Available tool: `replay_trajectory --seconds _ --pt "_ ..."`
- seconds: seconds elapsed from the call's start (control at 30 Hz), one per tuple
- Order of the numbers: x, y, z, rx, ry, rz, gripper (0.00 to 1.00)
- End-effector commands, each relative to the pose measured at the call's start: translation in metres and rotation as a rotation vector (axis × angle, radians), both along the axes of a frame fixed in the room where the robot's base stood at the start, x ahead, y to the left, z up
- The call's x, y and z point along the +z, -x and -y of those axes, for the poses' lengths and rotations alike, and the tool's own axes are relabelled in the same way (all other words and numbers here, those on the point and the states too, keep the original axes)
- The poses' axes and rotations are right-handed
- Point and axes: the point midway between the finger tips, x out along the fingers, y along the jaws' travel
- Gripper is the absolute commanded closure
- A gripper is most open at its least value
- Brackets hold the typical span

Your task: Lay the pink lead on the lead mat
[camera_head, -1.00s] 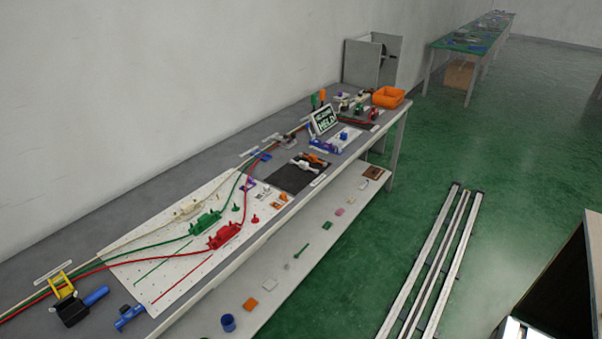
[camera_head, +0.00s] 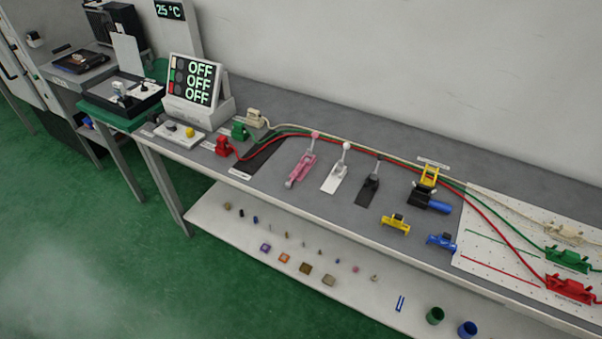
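No pink lead is recognizable in the head view; the pink thing I see is a lever fixture (camera_head: 302,168) standing on the bench. The leads that show have a red plug (camera_head: 223,147), a green plug (camera_head: 240,132) and a cream plug (camera_head: 255,118), all at the left part of the bench. Their cables run right along the bench. A dark mat (camera_head: 250,163) with a small label lies just right of the red plug; I cannot read whether it is the lead mat. My gripper is not in view.
A display reading OFF (camera_head: 199,82) stands left of the plugs. A white lever fixture (camera_head: 338,172) and a black one (camera_head: 370,182) stand right of the pink one. Yellow (camera_head: 396,224) and blue (camera_head: 441,241) fixtures lie near the front edge. The lower shelf (camera_head: 215,212) holds small parts.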

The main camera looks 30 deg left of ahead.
Motion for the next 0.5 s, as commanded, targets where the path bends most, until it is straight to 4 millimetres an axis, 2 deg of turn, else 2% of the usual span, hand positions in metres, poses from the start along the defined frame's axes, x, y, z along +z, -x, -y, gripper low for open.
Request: replay_trajectory --seconds 0.47,0.5 --pt "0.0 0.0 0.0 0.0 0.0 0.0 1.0" --pt "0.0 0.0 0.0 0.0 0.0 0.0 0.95"
